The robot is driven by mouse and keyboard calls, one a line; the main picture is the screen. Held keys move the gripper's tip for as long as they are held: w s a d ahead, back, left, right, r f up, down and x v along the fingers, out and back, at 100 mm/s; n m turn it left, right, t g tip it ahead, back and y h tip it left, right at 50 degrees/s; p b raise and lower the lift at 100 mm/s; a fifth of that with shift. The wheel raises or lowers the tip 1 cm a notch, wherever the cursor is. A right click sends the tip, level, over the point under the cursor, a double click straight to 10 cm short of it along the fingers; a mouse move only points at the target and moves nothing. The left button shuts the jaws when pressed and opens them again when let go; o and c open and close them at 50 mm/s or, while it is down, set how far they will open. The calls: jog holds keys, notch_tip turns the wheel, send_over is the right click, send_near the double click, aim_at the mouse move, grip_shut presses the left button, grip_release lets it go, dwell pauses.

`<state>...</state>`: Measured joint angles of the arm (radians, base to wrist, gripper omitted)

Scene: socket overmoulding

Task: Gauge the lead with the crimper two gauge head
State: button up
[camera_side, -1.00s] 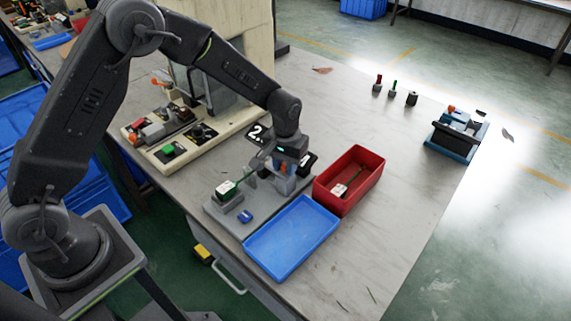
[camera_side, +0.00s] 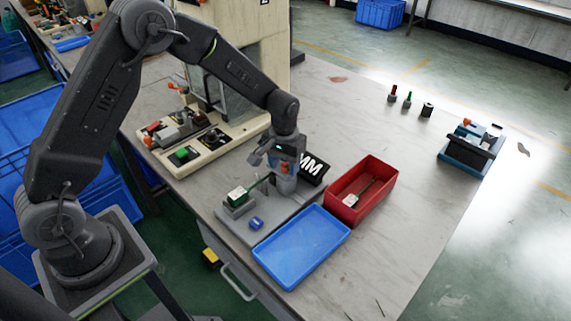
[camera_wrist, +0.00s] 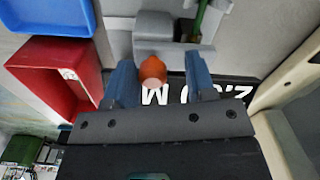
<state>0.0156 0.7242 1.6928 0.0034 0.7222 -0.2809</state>
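The lead with a white-and-green end (camera_side: 237,196) sits in a holder on a grey base plate (camera_side: 240,232), its green length running toward my gripper. In the wrist view a green piece of it shows at the top (camera_wrist: 201,14). The gauge head stands on the same plate, with an orange knob (camera_wrist: 152,72) and a black sign (camera_side: 312,165) with white lettering ending in MM. My gripper (camera_wrist: 158,68) points down at the gauge head. Its two blue fingers stand apart on either side of the orange knob, with a visible gap on the right.
A red bin (camera_side: 384,168) holding another lead and an empty blue tray (camera_side: 301,244) stand beside the plate. A machine with a button panel (camera_side: 217,148) is behind. Several small pins and a blue-black fixture (camera_side: 472,147) are at the far right. The table between is clear.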

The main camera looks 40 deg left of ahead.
jog(key=shift+d, duration=0.1)
notch_tip(320, 180, up, 14)
dwell(0.6)
jog(key=s+r+t, duration=0.2)
jog(key=s+r, duration=0.4)
jog(key=r, duration=0.1)
jog(key=s+r+m+t, duration=0.3)
jog(key=s, duration=1.7)
jog(key=shift+s+a+r+t, duration=0.2)
jog(key=shift+a+t, duration=0.1)
jog(key=shift+a, duration=0.1)
jog(key=shift+w, duration=0.15)
